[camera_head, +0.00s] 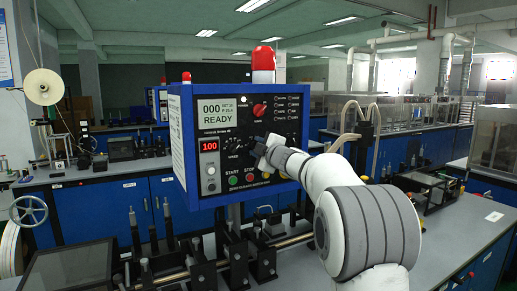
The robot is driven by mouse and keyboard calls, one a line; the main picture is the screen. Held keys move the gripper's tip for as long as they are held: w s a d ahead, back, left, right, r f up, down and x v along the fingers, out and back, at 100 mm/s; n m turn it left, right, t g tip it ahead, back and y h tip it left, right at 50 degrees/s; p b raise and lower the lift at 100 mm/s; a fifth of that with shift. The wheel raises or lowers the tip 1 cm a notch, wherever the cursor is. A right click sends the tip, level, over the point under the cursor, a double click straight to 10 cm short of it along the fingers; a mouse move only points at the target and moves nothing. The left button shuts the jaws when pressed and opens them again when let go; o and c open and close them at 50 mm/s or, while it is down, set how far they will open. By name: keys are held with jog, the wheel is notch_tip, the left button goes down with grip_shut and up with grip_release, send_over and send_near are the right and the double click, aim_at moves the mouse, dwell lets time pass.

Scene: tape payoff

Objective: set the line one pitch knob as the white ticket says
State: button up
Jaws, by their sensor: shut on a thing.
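The control panel (183,150) is a blue box with a dark face, left of centre in the head view. Its pale screen (216,110) reads 000 and READY, and a red readout (209,146) shows 100. A black dial knob (232,144) sits right of the readout, and a red knob (259,110) is above. My gripper (259,151) is at the panel face, right of the black dial, shut on a knob there that its fingers mostly hide. The knob's label and setting cannot be read. A small white paper (494,216) lies on the right bench; its text is unreadable.
Start and stop buttons (250,177) sit just below my gripper. A red beacon (263,64) tops the panel. Shafts and black blocks (203,272) stand on the bench below. A white tape reel (43,87) and a handwheel (28,211) are at left.

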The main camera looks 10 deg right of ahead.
jog(key=o, duration=1)
jog(key=shift+s, duration=0.1)
jog(key=b+v, duration=0.1)
jog(key=v, duration=0.6)
jog(key=shift+s+d+b, duration=0.15)
jog(key=shift+s+b, duration=0.1)
jog(key=shift+b, duration=0.05)
jog(key=s+d+f+m+g+h, duration=0.2)
jog(key=s+d+f+m+h, duration=0.2)
jog(key=s+f+m+h, duration=0.45)
jog(key=s+a+f+m+g+y, duration=0.1)
jog(key=s+f+g, duration=0.3)
jog(key=s, duration=0.7)
jog(key=s+a+f+m+g+y, duration=0.1)
jog(key=s+f+m+g, duration=0.3)
jog(key=s+f, duration=0.5)
jog(key=s+a+f+m+g+y, duration=0.1)
jog(key=s+a+f+m+g, duration=0.2)
jog(key=s+f, duration=0.4)
jog(key=shift+s+a+f+m+g, duration=0.15)
jog(key=shift+s+g, duration=0.1)
jog(key=shift+s, duration=0.95)
jog(key=shift+s+a+g, duration=0.1)
jog(key=shift+s+g, duration=0.2)
jog(key=shift+s, duration=0.9)
jog(key=shift+s+a+f+m+g, duration=0.15)
jog(key=shift+s+g, duration=0.1)
jog(key=shift+s, duration=0.9)
